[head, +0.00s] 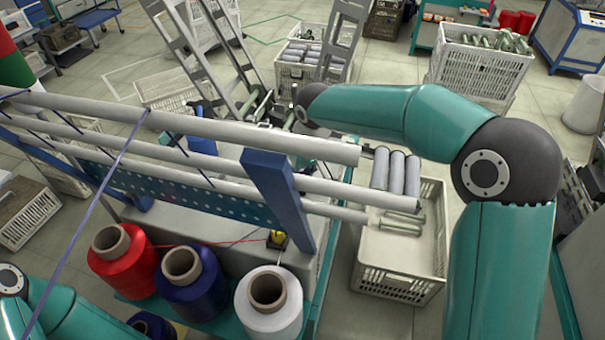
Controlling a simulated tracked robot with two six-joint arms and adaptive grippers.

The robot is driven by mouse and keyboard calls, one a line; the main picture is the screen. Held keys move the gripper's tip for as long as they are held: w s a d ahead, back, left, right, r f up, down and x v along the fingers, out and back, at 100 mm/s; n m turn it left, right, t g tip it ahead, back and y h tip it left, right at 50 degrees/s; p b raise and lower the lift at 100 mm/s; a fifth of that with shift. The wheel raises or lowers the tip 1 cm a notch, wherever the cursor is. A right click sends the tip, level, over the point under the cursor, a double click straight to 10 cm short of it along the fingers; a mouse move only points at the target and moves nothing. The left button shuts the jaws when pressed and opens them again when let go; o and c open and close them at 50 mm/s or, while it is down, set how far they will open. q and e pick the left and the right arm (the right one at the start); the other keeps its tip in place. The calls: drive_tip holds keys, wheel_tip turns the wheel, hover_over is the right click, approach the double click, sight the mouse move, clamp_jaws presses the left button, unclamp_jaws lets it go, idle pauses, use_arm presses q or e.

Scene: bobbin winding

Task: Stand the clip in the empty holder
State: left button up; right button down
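I cannot pick out the clip or the empty holder in the head view; they may be hidden or too small. My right arm reaches across from the right, behind the white rails, to the winding machine. My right gripper (268,110) is at its end, small and mixed with dark machine parts. Its fingers and anything between them cannot be made out. Only links of my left arm show at the bottom left; its gripper is out of view.
White rails (230,132) on a blue post (277,195) cross the front. Red (122,262), blue (192,284) and white (269,303) yarn cones stand below. A white crate (400,285) with grey bobbins (397,172) is at right.

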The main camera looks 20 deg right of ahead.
drive_tip(key=c, duration=0.9)
unclamp_jaws()
